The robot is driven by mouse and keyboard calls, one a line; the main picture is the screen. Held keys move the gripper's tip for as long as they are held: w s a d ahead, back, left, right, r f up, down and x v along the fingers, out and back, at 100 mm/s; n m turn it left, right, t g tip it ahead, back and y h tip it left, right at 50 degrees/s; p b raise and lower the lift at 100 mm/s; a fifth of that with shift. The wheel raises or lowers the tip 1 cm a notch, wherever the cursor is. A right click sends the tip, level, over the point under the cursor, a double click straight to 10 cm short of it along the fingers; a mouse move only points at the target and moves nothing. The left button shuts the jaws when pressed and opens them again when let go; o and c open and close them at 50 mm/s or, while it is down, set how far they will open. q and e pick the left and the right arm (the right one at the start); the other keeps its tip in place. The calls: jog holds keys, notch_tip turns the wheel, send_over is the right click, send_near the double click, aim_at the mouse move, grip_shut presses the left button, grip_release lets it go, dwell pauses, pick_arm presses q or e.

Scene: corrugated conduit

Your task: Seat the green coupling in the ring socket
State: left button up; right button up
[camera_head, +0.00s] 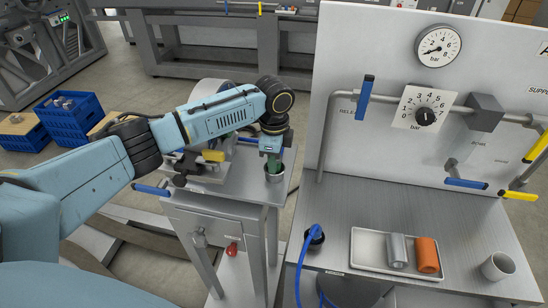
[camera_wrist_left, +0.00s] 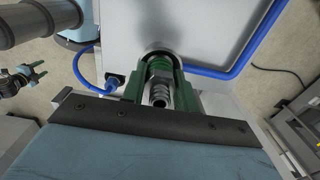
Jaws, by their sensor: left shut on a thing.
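The green coupling (camera_wrist_left: 157,72) is held between the fingers of my left gripper (camera_wrist_left: 160,92), its metal nozzle facing the camera. In the head view my left gripper (camera_head: 273,149) points down over the grey ring socket (camera_head: 275,176) on the small metal stand. The coupling's green part (camera_head: 272,163) shows at the socket's mouth. Its lower end is hidden, so I cannot tell how deep it sits. In the wrist view a dark two-pronged shape (camera_wrist_left: 22,79) at the far left may be my right gripper; it is too small to judge.
The stand (camera_head: 220,195) carries a clamp-like fixture left of the socket. On the workbench (camera_head: 400,205) to the right are a tray (camera_head: 370,262) with a grey and an orange cylinder, a cup (camera_head: 497,266) and a blue hose (camera_head: 303,262). A gauge panel (camera_head: 385,120) rises behind.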

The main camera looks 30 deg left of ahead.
pick_arm(q)
jog(key=shift+s+f, duration=0.15)
jog(key=shift+f, duration=0.2)
jog(key=shift+s+f, duration=0.25)
jog(key=shift+f, duration=0.2)
jog(key=shift+o, duration=0.2)
jog(key=shift+s+d+f+b, duration=0.2)
jog(key=shift+f+b, duration=0.1)
jog(key=shift+f, duration=0.15)
jog(key=shift+r, duration=0.1)
jog(key=shift+w+r+p, duration=0.25)
jog(key=shift+r+p, duration=0.3)
jog(key=shift+p, duration=0.5)
jog(key=shift+c, duration=0.2)
jog(key=shift+w+r, duration=0.1)
jog(key=shift+r, duration=0.05)
jog(key=shift+w+a+r, duration=0.1)
jog(key=shift+r, duration=0.1)
jog(key=shift+w+r, duration=0.1)
jog(key=shift+r, duration=0.25)
